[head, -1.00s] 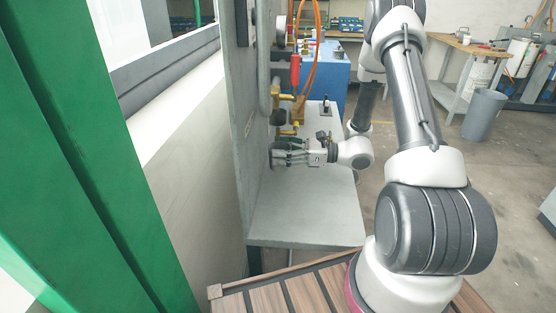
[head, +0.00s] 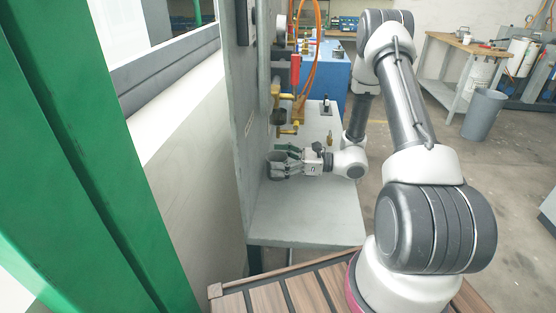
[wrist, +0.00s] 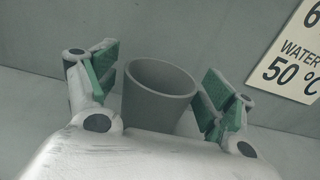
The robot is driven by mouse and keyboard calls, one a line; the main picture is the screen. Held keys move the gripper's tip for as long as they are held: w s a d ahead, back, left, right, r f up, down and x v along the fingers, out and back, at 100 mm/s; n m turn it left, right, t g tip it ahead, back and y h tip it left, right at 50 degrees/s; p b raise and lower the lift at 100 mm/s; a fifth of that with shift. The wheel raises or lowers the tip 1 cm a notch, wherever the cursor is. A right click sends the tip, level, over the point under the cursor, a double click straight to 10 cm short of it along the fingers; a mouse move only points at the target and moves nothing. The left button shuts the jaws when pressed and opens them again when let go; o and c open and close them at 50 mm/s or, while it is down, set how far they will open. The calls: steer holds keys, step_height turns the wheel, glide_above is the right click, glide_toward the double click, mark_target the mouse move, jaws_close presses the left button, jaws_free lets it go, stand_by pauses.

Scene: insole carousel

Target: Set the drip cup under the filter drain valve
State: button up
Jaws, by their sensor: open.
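The drip cup is a plain dark grey cup (head: 274,167) on the grey shelf, close to the upright panel. In the wrist view the cup (wrist: 162,92) stands upright between my fingers, its mouth open and its inside looking empty. My gripper (head: 286,161) is open around it. The green finger pads (wrist: 160,88) stand to either side, with gaps to the cup wall. Brass valve fittings (head: 288,131) stick out from the panel above the cup and farther back. I cannot tell whether the cup is directly under the drain outlet.
The grey shelf (head: 305,220) is clear in front of my gripper. The upright grey panel (head: 238,110) bounds it on the left. A small brass piece (head: 329,138) stands behind my wrist. A red-handled fitting (head: 295,70) and orange hoses are higher up. A water label (wrist: 297,62) shows at right.

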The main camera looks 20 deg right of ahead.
steer(key=shift+r, duration=0.1)
steer(key=shift+s+d+r, duration=0.1)
steer(key=shift+d, duration=0.15)
steer(key=v, duration=1)
steer(key=shift+s+d, duration=0.15)
steer(key=shift+d, duration=0.2)
steer(key=shift+s+d+r, duration=0.1)
steer(key=shift+s+d, duration=0.05)
steer(key=s+a+r+n+g+h, duration=0.4)
steer(key=s+r+n+g+h, duration=0.2)
steer(key=s+r+n+g, duration=0.5)
steer(key=s+d+r+n+t+h, duration=0.4)
steer(key=s+r+n+h, duration=0.1)
steer(key=r, duration=0.2)
steer(key=s+d+r+n+t+h, duration=0.4)
steer(key=s+r+n+h, duration=0.1)
steer(key=s+r+n, duration=0.1)
steer(key=shift+s+r+t+h, duration=0.2)
steer(key=shift+r+t+h, duration=0.1)
steer(key=shift+r, duration=0.15)
